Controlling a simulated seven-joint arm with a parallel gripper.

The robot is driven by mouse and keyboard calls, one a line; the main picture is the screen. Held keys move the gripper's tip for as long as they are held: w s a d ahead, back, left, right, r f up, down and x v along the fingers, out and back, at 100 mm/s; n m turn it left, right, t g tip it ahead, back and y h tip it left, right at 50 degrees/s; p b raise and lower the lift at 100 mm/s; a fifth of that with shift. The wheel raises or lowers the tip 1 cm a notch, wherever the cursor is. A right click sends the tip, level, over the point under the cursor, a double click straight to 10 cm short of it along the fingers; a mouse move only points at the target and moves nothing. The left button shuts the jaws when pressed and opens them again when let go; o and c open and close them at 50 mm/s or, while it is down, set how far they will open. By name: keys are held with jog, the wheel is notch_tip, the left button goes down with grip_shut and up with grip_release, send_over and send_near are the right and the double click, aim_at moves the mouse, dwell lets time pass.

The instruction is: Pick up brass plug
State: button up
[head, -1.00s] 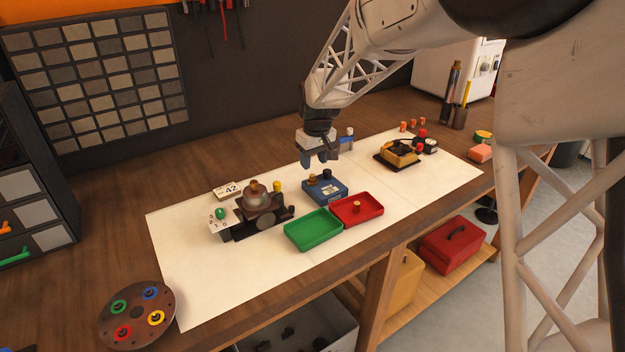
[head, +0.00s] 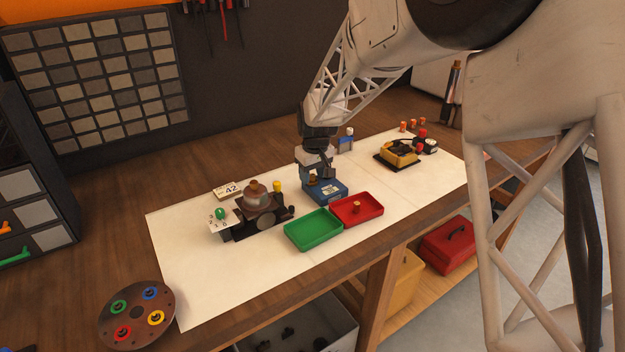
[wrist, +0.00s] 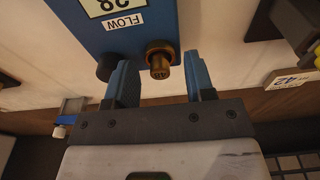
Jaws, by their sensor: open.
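A blue box (head: 325,191) with a label stands on the white mat; the wrist view shows it as a blue block (wrist: 158,32) reading "FLOW" and "28", upside down. A brass plug (wrist: 159,60) sticks out of it, beside a black plug (wrist: 107,66). The brass plug (head: 313,178) shows only partly in the head view. My gripper (head: 315,174) is low over the box. In the wrist view my gripper (wrist: 161,78) is open, with the brass plug between its blue fingers and a gap on each side. The left finger is close to the black plug.
A red tray (head: 375,217) holds another small brass piece (head: 356,206). An empty green tray (head: 312,232) stands beside it. A dark machine with a dome (head: 258,200) stands to the left. A yellow device (head: 400,156) sits at the right. The mat's front left is clear.

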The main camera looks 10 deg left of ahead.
aim_at(312, 176)
dwell(0.3)
grip_shut()
jog(key=shift+r, duration=0.2)
jog(key=shift+r, duration=0.55)
jog(key=shift+s+d+r, duration=0.1)
jog(key=shift+s+r, duration=0.1)
jog(key=shift+r, duration=0.4)
jog(key=shift+s+d+r, duration=0.1)
jog(key=shift+s+r, duration=0.05)
jog(key=shift+r, duration=0.4)
jog(key=s+d, duration=0.3)
jog(key=s, duration=0.4)
jog(key=s+d+r, duration=0.1)
jog(key=s+d, duration=0.2)
jog(key=s, duration=0.3)
jog(key=shift+s+d+r, duration=0.15)
jog(key=shift+s+d, duration=0.1)
jog(key=shift+s, duration=0.15)
